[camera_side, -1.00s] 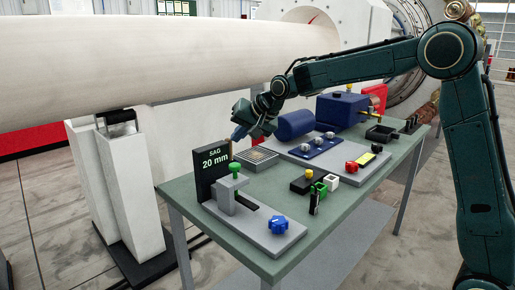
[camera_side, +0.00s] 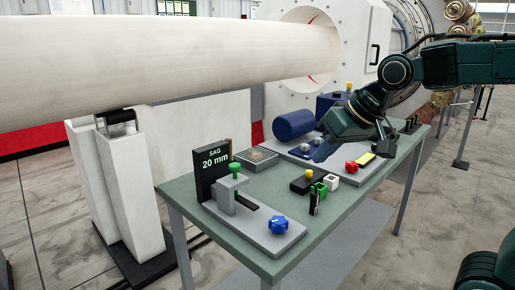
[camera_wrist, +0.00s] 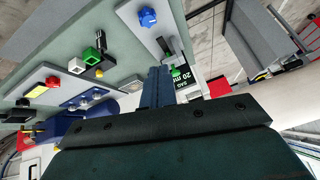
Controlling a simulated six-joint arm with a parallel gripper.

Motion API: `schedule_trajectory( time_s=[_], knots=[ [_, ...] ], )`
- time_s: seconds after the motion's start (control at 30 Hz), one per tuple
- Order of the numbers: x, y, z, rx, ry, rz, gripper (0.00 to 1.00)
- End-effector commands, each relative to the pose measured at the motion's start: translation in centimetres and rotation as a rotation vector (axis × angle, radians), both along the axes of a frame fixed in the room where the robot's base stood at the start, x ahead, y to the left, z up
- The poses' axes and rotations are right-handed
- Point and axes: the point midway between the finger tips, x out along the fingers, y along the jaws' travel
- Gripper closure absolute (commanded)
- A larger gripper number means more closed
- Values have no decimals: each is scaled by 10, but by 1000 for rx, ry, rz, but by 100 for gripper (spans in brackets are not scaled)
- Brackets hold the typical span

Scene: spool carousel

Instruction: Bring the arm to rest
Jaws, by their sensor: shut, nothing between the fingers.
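My gripper (camera_side: 322,152) hangs over the right part of the green table (camera_side: 262,258) in the side view, with its blue fingers pointing down and left. The fingers are shut together and hold nothing. They look raised above the grey plate with the red and yellow parts, though the exact height is hard to tell. In the wrist view the shut fingers (camera_wrist: 155,86) reach up from the dark gripper body, and the table lies beyond them.
The table holds a black "SAG 20 mm" sign (camera_side: 214,168), a blue knob (camera_side: 277,224), a green block (camera_side: 320,187), a white block (camera_side: 332,180), a red knob (camera_side: 351,167) and a blue cylinder (camera_side: 294,124). A large pale pipe (camera_side: 150,62) runs behind. The table's front left is clear of my arm.

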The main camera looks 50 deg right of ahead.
Motion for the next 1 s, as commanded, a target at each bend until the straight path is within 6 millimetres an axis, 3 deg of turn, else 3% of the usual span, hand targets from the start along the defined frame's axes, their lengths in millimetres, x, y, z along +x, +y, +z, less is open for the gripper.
schedule_trajectory(
  time_s=[0.3,0.5,0.7,1.0],
  knots=[
    [-90,0,-25,-90,58,116,100],
    [-128,-1,-44,-127,89,173,100],
    [-142,-2,-52,-142,104,196,100],
    [-142,-2,-53,-143,105,198,100]
  ],
)
